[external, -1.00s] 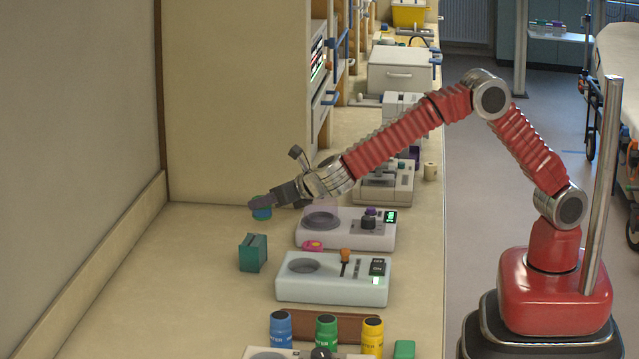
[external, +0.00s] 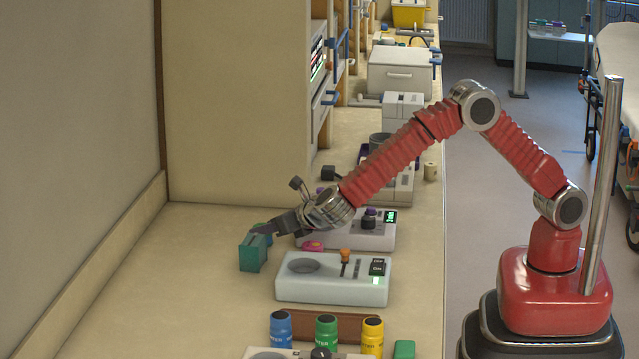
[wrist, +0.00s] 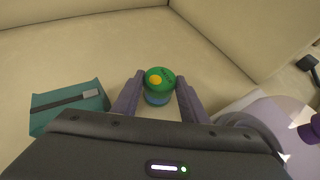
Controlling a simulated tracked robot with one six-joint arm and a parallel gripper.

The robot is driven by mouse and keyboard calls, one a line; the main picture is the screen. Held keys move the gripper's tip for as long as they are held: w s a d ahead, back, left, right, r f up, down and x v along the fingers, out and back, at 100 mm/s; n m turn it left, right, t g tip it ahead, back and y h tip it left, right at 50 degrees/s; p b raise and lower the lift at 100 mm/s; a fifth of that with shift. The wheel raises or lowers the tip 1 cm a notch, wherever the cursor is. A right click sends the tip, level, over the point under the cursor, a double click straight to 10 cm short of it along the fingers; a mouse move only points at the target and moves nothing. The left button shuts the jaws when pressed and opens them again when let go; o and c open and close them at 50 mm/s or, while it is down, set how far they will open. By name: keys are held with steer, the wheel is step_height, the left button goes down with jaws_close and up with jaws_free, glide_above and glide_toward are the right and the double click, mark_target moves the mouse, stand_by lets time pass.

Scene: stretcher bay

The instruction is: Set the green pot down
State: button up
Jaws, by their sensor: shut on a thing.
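The green pot (wrist: 160,78) has a green top with a yellow spot and a blue lower body. In the wrist view it stands upright between the two fingers of my gripper (wrist: 158,92), which is shut on it. In the external view the pot (external: 262,228) is small and partly hidden by my gripper (external: 262,232) and the teal box. It is low over the beige counter (external: 190,270); I cannot tell whether its base touches.
A teal slotted box (external: 252,255) stands close in front of the pot, left of my gripper in the wrist view (wrist: 68,105). White devices (external: 330,280) and a pink item (external: 312,246) are to the right. The counter toward the wall is clear.

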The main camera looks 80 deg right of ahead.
steer(key=shift+f, duration=0.1)
steer(key=o, duration=0.8)
steer(key=shift+c, duration=0.2)
steer(key=v, duration=1.2)
